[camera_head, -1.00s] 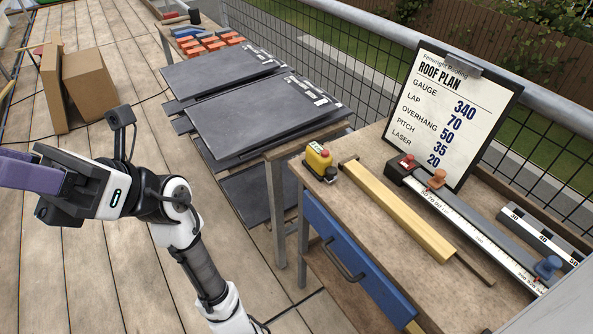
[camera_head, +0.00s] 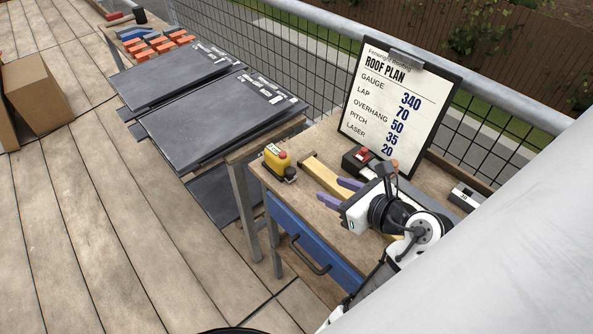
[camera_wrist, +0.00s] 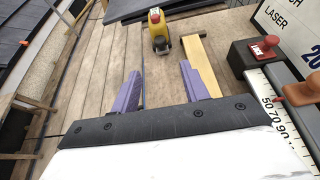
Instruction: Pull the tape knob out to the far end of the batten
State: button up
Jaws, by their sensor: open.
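In the wrist view, the tape case (camera_wrist: 156,22) lies beyond the gap between the fingertips (camera_wrist: 160,68), and the batten (camera_wrist: 203,66) is beyond the right finger.
A ruler slide (camera_wrist: 276,106) with a black, red-topped block (camera_wrist: 255,52) and an orange knob (camera_wrist: 301,91) lies right of the batten. The roof plan board (camera_head: 398,100) stands behind. Dark slates (camera_head: 215,115) lie left. A blue drawer (camera_head: 305,245) is below the bench top.

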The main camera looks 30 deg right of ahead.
aim_at(293, 172)
jog(key=p+x, duration=0.1)
jog(key=x, duration=1.2)
jog(key=shift+w+a+p, duration=0.1)
jog(key=shift+w+p, duration=0.2)
jog(key=shift+p, duration=0.1)
jog(key=shift+c, duration=0.2)
grip_shut()
